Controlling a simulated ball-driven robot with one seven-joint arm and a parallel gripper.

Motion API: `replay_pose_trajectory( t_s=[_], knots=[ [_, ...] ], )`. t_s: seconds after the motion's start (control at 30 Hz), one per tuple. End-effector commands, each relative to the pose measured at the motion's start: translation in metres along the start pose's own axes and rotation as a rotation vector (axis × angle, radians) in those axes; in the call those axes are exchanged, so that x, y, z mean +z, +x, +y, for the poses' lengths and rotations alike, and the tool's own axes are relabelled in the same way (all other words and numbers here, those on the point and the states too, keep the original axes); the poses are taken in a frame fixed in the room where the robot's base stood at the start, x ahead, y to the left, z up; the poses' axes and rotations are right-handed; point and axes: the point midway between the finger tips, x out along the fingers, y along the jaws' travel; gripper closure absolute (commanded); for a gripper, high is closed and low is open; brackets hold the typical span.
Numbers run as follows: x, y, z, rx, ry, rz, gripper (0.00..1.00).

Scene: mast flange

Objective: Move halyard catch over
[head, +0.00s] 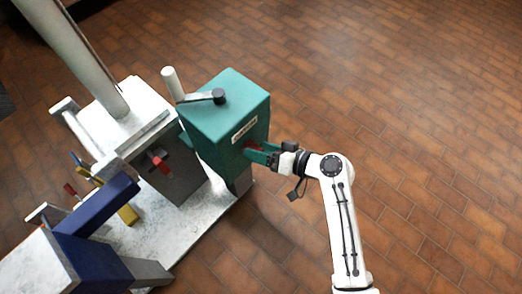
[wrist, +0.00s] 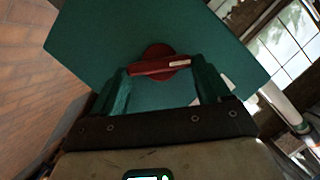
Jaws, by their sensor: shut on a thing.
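The halyard catch is a red lever on a round red base, on the side face of a teal housing (head: 222,105). In the wrist view the catch (wrist: 160,66) lies almost level, tilted slightly up to the right, between the fingertips. My gripper (wrist: 160,72) is shut on it, with one teal finger at each end. In the head view my gripper (head: 258,150) reaches the housing from the right, and only a little of the red catch (head: 251,145) shows there. The housing has a pale label (head: 244,130) with print too small to read.
A crank with a pale handle (head: 172,84) sits on top of the housing. A grey mast (head: 85,60), another red lever (head: 160,165) and a blue block (head: 97,207) stand to the left on a pale base. The brick floor (head: 410,120) at right is clear.

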Motion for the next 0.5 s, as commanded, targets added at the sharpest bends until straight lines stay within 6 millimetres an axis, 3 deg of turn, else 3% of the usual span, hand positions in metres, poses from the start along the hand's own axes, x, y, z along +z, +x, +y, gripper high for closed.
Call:
replay_pose_trajectory(
  t_s=[0.5],
  knots=[
    [0.0026, 0.0006, 0.0096, -0.185, 0.453, 0.001, 0.54]
  ],
)
